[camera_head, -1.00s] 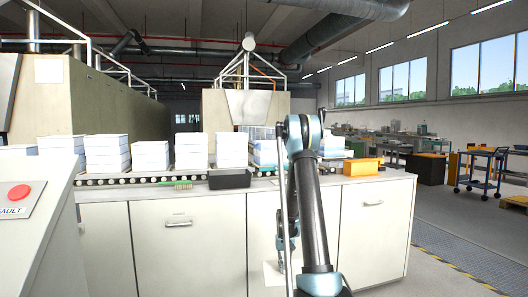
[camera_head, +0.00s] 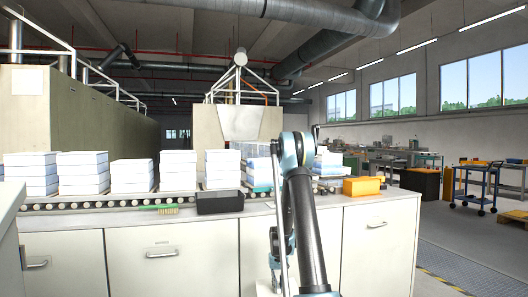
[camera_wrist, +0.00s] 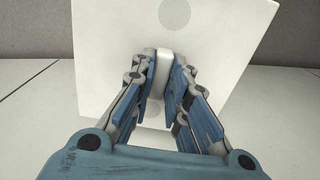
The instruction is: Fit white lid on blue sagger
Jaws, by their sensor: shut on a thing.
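In the wrist view my gripper (camera_wrist: 162,62) is shut on the raised white grip of a square white lid (camera_wrist: 105,30). The lid spreads out beyond the fingers and has pale grey round marks on it. In the head view my arm hides the gripper, and a white sliver low beside the arm (camera_head: 264,289) may be the lid. Stacks of white and pale blue saggers stand on the roller conveyor (camera_head: 100,200). A bluer sagger stack (camera_head: 259,174) is just left of my arm, and another (camera_head: 328,165) is partly hidden behind it.
A black bin (camera_head: 220,203), a green-handled brush (camera_head: 158,208) and an orange box (camera_head: 362,186) lie on the white counter (camera_head: 380,205) in front of the conveyor. A blue trolley (camera_head: 474,185) stands on the floor at the right.

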